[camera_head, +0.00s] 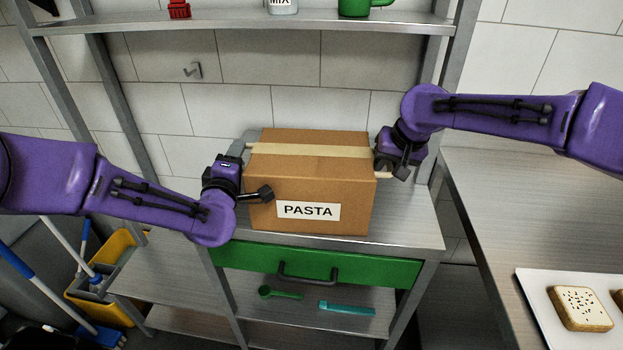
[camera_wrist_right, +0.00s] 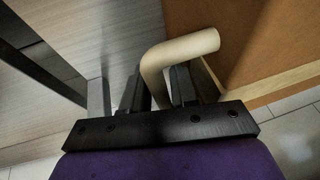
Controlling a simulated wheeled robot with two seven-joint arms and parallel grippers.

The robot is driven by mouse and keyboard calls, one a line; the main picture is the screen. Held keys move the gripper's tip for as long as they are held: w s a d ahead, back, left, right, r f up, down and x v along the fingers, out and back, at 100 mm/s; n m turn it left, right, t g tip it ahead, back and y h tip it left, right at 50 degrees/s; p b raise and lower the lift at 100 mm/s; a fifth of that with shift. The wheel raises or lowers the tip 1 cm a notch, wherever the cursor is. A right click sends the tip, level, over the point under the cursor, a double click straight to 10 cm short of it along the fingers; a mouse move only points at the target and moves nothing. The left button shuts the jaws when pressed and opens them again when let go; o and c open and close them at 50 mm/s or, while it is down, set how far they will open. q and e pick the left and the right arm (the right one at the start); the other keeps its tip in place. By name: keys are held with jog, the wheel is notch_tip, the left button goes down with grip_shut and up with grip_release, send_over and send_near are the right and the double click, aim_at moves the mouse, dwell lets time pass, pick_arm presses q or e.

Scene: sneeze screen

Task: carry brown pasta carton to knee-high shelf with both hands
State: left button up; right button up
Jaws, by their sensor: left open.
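The brown pasta carton (camera_head: 308,185), with a tape strip and a PASTA label, stands upright on the grey shelf top above a green drawer. My left gripper (camera_head: 252,172) is open at the carton's left side, with one finger in front of the carton's front face. Any handle on that side is mostly hidden. My right gripper (camera_head: 390,168) is at the carton's right side. In the right wrist view its fingers (camera_wrist_right: 160,92) sit on both sides of a beige bent handle (camera_wrist_right: 180,52) next to the carton wall (camera_wrist_right: 265,55), and appear shut on it.
The green drawer (camera_head: 315,264) has a dark handle. A lower shelf holds a green spoon (camera_head: 280,293) and a teal comb-like item (camera_head: 346,308). A counter (camera_head: 530,200) with a tray of toast stands at right. A yellow bucket (camera_head: 117,285) stands at lower left. An upper shelf (camera_head: 250,22) spans above.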

pick_arm(q)
jog(key=shift+c, duration=1.2)
pick_arm(e)
jog(key=shift+c, duration=1.2)
pick_arm(q)
grip_shut()
pick_arm(e)
grip_shut()
